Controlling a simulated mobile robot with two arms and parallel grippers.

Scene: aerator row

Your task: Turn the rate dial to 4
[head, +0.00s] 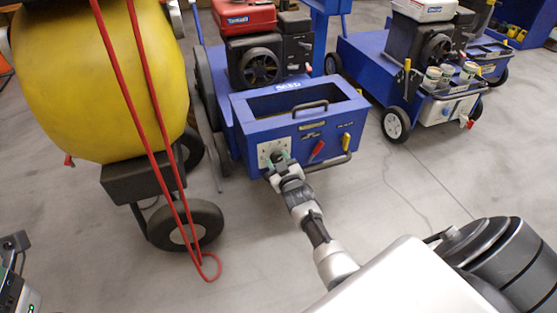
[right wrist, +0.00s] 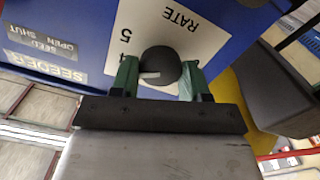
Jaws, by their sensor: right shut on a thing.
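The rate dial (right wrist: 160,64) is a round black knob with a light pointer mark, on a white plate (right wrist: 180,25) lettered RATE. In the right wrist view the plate is upside down; a 5 shows, and a 4 is partly covered by a finger. The pointer mark faces left, toward the finger; I cannot tell its exact number. My right gripper (right wrist: 160,75) is shut on the dial, its green fingers on either side. In the head view the right gripper (head: 278,160) is at the white dial plate (head: 265,149) on the blue seeder box (head: 330,140). My left gripper is not visible.
A red lever (head: 317,150) and a yellow lever (head: 346,142) are right of the dial, above a bar handle. A yellow tank (head: 95,80) on wheels with red hose stands left. Another blue cart (head: 375,65) stands right. Floor between is clear.

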